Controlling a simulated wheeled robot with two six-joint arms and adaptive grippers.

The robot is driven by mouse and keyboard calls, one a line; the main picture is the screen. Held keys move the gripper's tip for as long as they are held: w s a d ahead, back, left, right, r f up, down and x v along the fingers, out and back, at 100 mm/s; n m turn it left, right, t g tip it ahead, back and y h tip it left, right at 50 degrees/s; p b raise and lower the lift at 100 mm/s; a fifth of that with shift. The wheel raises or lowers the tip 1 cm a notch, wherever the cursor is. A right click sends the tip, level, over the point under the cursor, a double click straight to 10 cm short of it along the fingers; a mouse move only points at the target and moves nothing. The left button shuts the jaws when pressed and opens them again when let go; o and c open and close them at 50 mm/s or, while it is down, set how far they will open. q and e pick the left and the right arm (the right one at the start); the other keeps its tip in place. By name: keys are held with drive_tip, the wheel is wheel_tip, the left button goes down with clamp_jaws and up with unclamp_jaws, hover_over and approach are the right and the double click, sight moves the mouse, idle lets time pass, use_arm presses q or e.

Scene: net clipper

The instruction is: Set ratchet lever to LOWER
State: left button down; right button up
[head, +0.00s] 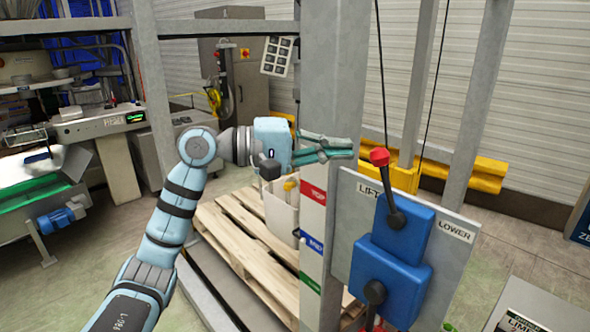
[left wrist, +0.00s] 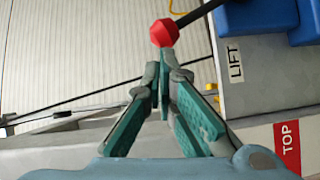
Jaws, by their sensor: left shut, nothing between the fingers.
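The ratchet lever is a dark rod with a red knob (head: 379,157) on a blue ratchet housing (head: 402,235). The rod tilts up and to the left, toward the LIFT label (head: 368,190); the LOWER label (head: 455,231) is on the plate's right side. My left gripper (head: 350,148) is shut and empty, just left of the knob in the head view. In the left wrist view the red knob (left wrist: 164,32) is just beyond the fingertips (left wrist: 160,70), with a small gap in the picture. My right gripper is not in view.
A grey steel post (head: 335,100) stands close beside my left gripper and carries red, blue and green labels. A wooden pallet (head: 240,245) with a white container (head: 281,210) lies behind it. Yellow beams (head: 470,175) run behind the plate.

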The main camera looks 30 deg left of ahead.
use_arm(q)
drive_tip(key=b+v, duration=0.4)
drive_tip(key=v, duration=0.5)
drive_tip(key=shift+f, duration=0.65)
drive_tip(key=shift+d, duration=0.1)
